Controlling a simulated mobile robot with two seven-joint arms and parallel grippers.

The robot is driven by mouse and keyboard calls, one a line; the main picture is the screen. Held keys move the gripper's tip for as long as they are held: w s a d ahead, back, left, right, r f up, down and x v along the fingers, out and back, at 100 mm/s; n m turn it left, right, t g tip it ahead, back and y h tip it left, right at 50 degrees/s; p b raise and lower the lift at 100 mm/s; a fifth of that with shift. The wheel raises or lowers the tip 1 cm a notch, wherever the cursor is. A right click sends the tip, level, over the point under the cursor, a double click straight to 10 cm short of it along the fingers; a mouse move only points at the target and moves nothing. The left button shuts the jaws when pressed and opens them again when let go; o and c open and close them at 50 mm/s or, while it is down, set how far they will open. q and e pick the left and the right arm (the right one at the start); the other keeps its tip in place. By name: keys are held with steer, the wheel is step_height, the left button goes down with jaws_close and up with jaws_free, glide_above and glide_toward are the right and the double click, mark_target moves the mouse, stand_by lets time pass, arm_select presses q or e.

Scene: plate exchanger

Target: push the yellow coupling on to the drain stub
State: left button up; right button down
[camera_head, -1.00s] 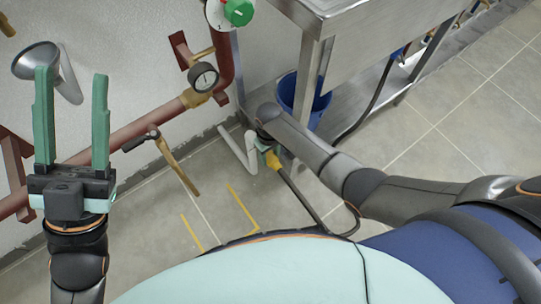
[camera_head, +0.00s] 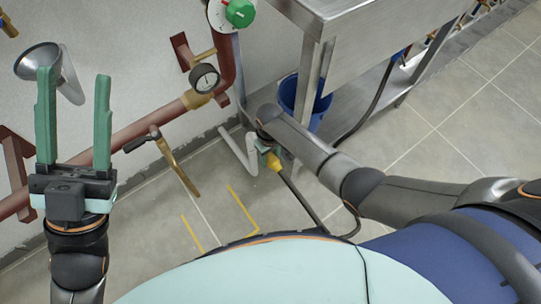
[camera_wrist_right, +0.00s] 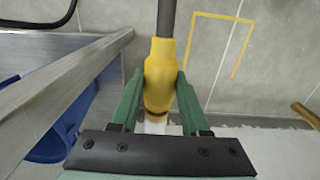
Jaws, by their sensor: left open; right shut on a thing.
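The yellow coupling (camera_head: 273,162) is on the end of a dark hose, low near the floor beside the steel table leg. In the right wrist view the coupling (camera_wrist_right: 160,75) lies between the green fingers of my right gripper (camera_wrist_right: 157,92), which is shut on it. A brown ring and a pale pipe end, apparently the drain stub (camera_wrist_right: 153,127), show just past its mouth; I cannot tell how far they overlap. My left gripper (camera_head: 74,76) is open and empty at the left.
A steel table (camera_head: 345,30) with a lower shelf and a blue bucket (camera_head: 300,95) stand close to my right arm. Yellow marks (camera_head: 242,208) lie on open floor.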

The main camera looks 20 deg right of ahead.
steer(key=shift+w+a+r+t, duration=0.15)
steer(key=shift+w, duration=0.2)
steer(key=shift+w+a+r+t, duration=0.15)
steer(key=shift+w, duration=0.2)
steer(key=shift+w+a, duration=0.2)
stand_by(1.0)
steer(key=c, duration=0.6)
jaws_free()
steer(key=shift+o, duration=1.4)
steer(key=shift+f, duration=0.15)
steer(key=shift+s+d, duration=0.15)
